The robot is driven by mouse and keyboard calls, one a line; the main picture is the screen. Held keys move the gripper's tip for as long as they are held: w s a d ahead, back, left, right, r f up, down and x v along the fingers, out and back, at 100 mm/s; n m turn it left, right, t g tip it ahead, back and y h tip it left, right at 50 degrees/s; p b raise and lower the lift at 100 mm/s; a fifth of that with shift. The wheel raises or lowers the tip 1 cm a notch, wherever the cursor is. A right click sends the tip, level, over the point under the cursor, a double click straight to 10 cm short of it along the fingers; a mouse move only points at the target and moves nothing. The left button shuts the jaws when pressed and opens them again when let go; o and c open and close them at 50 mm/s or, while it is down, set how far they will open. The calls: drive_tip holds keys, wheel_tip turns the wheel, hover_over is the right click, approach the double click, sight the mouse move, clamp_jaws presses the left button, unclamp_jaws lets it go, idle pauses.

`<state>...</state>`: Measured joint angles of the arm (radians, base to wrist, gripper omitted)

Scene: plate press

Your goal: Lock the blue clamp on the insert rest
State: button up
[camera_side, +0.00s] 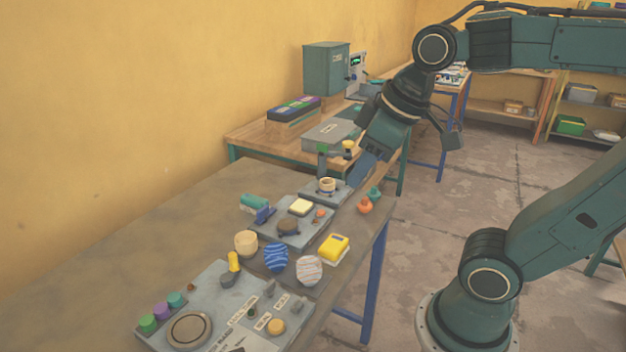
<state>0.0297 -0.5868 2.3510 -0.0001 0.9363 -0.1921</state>
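The blue clamp (264,214) stands at the left edge of a grey plate (304,236) on the near table, with a teal cylinder (252,202) beside it at the upper left. The plate, which may be the insert rest, carries a cream block (301,206), a dark round piece (288,226) and a small orange piece. I cannot tell whether the clamp is locked. My gripper (352,185) points down at the table's right side, right of the clamp and apart from it, by a smaller grey plate with a cream ring (327,185). Its fingers are too small and dark to judge.
A yellow block (334,247), a blue striped disc (276,257), a pale striped disc (309,269) and a cream cup (246,243) lie in front of the plate. A grey panel (215,310) with several coloured knobs is nearest. The table's left side is clear.

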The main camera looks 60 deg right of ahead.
drive_tip(key=w+d+r+n+g, duration=0.1)
drive_tip(key=w+n, duration=0.1)
drive_tip(key=w, duration=0.4)
drive_tip(key=w+d+r+n, duration=0.1)
drive_tip(key=w+d+n, duration=0.1)
drive_tip(key=w, duration=0.3)
drive_tip(key=n+g, duration=0.4)
drive_tip(key=n, duration=0.8)
hover_over(263, 208)
wheel_tip(263, 208, down, 17)
drive_tip(key=shift+f, duration=0.15)
drive_tip(key=shift+a+f, duration=0.1)
wheel_tip(263, 208, down, 14)
drive_tip(key=shift+r, duration=0.2)
